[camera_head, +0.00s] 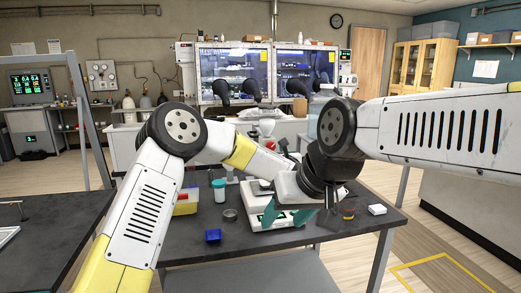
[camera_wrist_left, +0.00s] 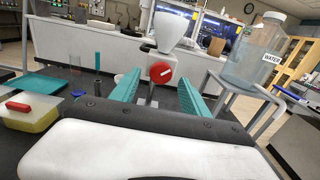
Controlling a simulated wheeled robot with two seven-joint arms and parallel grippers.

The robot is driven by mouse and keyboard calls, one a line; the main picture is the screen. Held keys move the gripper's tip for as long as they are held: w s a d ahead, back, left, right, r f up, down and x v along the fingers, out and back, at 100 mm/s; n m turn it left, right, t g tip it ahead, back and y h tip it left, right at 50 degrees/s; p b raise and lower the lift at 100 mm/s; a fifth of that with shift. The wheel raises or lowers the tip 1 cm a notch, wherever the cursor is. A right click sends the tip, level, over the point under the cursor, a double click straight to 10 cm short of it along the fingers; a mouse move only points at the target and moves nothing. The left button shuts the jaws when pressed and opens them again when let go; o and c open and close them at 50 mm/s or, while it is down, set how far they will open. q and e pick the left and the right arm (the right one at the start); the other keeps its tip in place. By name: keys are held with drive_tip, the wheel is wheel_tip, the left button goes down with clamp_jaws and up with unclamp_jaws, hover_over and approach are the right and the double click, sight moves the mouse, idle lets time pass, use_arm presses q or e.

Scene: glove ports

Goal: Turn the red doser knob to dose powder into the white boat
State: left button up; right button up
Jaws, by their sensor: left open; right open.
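The red doser knob (camera_wrist_left: 162,72) faces me in the left wrist view, with a pale mark across it. The white doser hopper (camera_wrist_left: 176,30) stands above it. My left gripper (camera_wrist_left: 159,82) is open, its teal fingers on either side of the knob in the picture; I cannot tell whether they touch it. In the head view, the knob (camera_head: 270,145) is small beyond my left wrist, and the left fingers are hard to make out. I cannot make out the white boat; my arms cover that area.
A water container (camera_wrist_left: 256,48) stands at the right in the wrist view. The table's front left is clear.

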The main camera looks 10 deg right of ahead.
sight(271, 147)
use_arm(q)
drive_tip(key=shift+w, duration=1.5)
clamp_jaws()
